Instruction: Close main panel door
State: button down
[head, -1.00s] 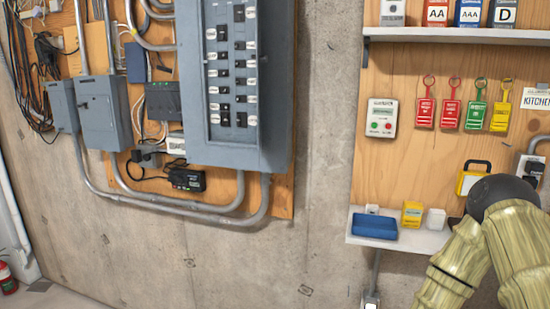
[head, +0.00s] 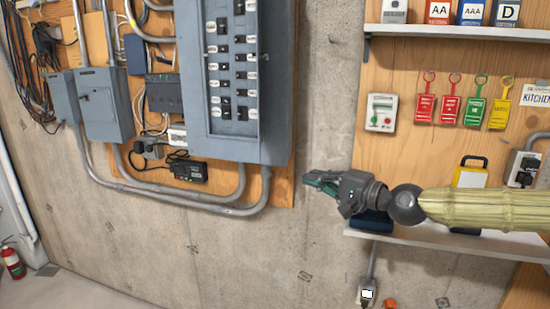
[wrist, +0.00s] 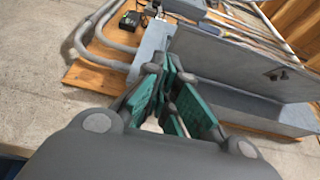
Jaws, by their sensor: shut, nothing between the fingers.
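The main panel (head: 225,140) is a grey box on the wall at upper centre-left in the head view, with its rows of breakers exposed. A grey strip (head: 276,100) along its right side looks like the door standing out from the box, seen nearly edge-on, though I cannot fully tell it from the box side. In the wrist view a flat grey face with a small latch (wrist: 240,57), probably the door, lies beyond my fingers. My gripper (head: 310,181) is shut and empty, pointing left, to the right of and below the panel's lower right corner. It seems apart from the panel.
Bent conduits (head: 220,210) run below the panel. A shelf (head: 420,240) lies under my forearm, with a blue tray (head: 372,222) partly hidden by my gripper. Coloured tags (head: 450,105) hang on the right board. Bare concrete (head: 325,110) separates panel and board.

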jog(key=w+a+r+p, duration=0.3)
jog(key=w+a+p, duration=0.3)
jog(key=a, duration=0.4)
jog(key=shift+w, duration=0.4)
jog(key=shift+s+a, duration=0.1)
jog(key=shift+a, duration=0.15)
dwell(0.5)
